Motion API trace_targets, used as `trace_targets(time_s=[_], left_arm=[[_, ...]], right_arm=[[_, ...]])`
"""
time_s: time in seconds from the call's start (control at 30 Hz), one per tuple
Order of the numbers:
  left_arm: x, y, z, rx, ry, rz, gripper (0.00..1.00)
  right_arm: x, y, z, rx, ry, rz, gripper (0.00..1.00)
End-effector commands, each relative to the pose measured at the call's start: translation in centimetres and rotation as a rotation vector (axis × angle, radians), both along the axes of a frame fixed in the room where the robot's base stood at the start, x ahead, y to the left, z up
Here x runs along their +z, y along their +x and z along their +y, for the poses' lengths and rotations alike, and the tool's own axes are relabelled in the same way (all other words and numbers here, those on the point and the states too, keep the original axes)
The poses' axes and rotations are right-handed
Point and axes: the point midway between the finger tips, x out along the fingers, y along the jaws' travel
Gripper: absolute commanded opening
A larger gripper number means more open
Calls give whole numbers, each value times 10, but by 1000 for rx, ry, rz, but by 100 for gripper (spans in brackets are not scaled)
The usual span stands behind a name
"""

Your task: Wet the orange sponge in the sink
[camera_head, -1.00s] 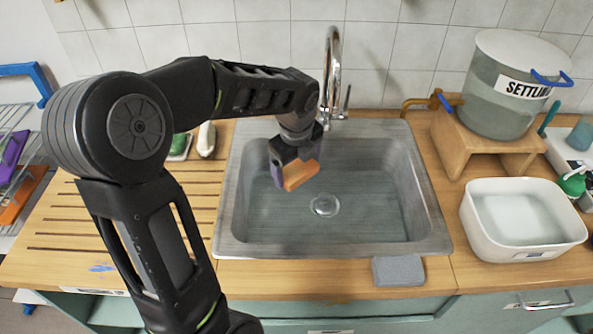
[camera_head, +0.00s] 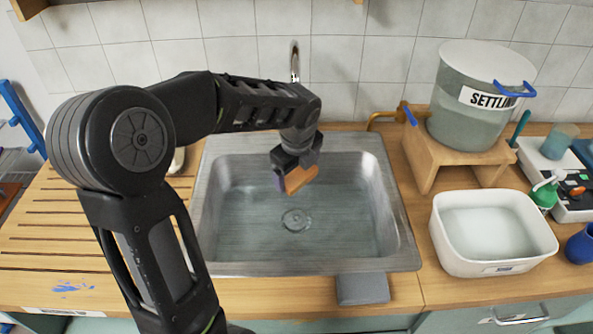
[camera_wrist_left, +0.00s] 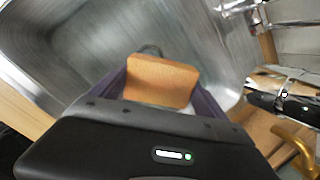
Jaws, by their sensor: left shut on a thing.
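The orange sponge (camera_head: 301,179) is held between the fingers of my left gripper (camera_head: 292,180), above the sink basin. In the left wrist view the sponge (camera_wrist_left: 161,80) sits between the two purple fingers of the left gripper (camera_wrist_left: 160,88). The steel sink (camera_head: 385,262) is set in the wooden counter, with a round drain (camera_head: 296,220) in its floor. The basin looks to have clear water in it; I cannot tell whether the sponge touches it. The tap (camera_head: 294,62) stands behind the sink, mostly hidden by my left arm. My right gripper is not in view.
A grey cloth or pad (camera_head: 362,289) lies at the sink's front edge. Right of the sink are a white tub (camera_head: 448,250) and a wooden stand (camera_head: 425,165) bearing a lidded container (camera_head: 468,125) with a brass spout. A ribbed wooden drainboard (camera_head: 50,235) lies to the left.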

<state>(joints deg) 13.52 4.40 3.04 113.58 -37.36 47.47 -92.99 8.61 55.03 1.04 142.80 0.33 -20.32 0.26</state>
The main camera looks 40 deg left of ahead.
Motion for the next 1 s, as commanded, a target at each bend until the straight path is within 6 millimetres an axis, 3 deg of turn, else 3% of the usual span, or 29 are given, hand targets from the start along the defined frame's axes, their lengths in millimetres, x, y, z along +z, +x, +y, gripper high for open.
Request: trace_targets(time_s=[0.27, 1.0], left_arm=[[-20, 0, 0, 0, 0, 0, 53], [-99, 0, 0, 0, -1, 1, 53]], right_arm=[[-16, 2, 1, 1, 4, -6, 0], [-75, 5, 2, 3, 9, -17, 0]])
